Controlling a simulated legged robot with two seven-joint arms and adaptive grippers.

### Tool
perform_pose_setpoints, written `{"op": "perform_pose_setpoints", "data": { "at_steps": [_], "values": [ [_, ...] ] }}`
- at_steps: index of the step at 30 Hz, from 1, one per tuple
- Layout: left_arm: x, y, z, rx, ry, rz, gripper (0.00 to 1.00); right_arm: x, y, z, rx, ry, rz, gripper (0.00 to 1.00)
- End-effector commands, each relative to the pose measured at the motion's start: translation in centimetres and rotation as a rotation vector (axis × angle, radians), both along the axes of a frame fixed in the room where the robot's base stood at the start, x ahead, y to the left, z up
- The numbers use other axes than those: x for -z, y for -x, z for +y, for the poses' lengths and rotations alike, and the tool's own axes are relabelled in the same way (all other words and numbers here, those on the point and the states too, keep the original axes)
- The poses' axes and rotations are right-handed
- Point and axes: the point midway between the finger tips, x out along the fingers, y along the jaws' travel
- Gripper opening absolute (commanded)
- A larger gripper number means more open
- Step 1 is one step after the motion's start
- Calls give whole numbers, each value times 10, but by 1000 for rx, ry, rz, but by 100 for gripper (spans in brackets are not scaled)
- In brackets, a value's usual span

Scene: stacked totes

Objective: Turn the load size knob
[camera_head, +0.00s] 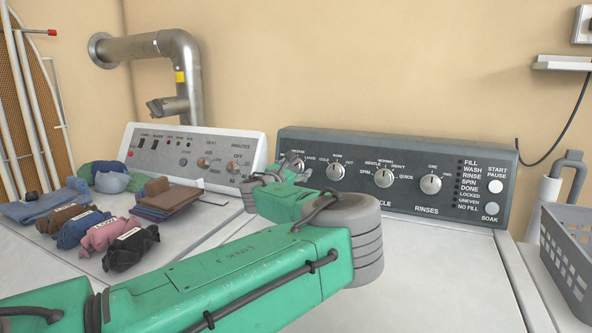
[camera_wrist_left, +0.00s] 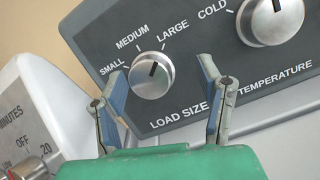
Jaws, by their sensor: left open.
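The load size knob (camera_wrist_left: 152,74) is a round silver dial on the dark grey control panel (camera_wrist_left: 110,30). In the head view the knob (camera_head: 298,164) shows at the left end of the panel, partly behind my gripper. My left gripper (camera_wrist_left: 162,78) is open, one finger on each side of the knob in the wrist view. Whether the fingers touch it I cannot tell. In the head view the left gripper (camera_head: 272,174) is small and in front of the panel. My right gripper is out of view.
The temperature knob (camera_wrist_left: 270,20) is just right of the right finger. More knobs (camera_head: 384,178) follow along the panel. A white dryer panel (camera_head: 195,150) stands close on the left, with folded clothes (camera_head: 80,225) before it. A grey basket (camera_head: 570,240) is at right.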

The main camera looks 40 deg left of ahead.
Motion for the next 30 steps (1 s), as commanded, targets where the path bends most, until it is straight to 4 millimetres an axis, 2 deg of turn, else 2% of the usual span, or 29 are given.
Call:
{"op": "perform_pose_setpoints", "data": {
  "at_steps": [7, 12, 13, 16, 17, 30],
  "values": [
    [5, -8, 11, -3, 8, 1, 60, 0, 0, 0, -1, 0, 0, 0],
    [3, -8, 7, -2, 5, 1, 60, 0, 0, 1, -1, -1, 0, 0],
    [3, -8, 7, -2, 4, 2, 53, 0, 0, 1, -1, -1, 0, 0],
    [0, -8, 4, -3, 1, 0, 18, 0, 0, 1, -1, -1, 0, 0],
    [0, -7, 4, -5, 0, 0, 11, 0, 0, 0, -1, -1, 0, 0],
    [-4, -7, 4, 2, 0, -8, 11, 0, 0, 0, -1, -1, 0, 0]
  ]
}}
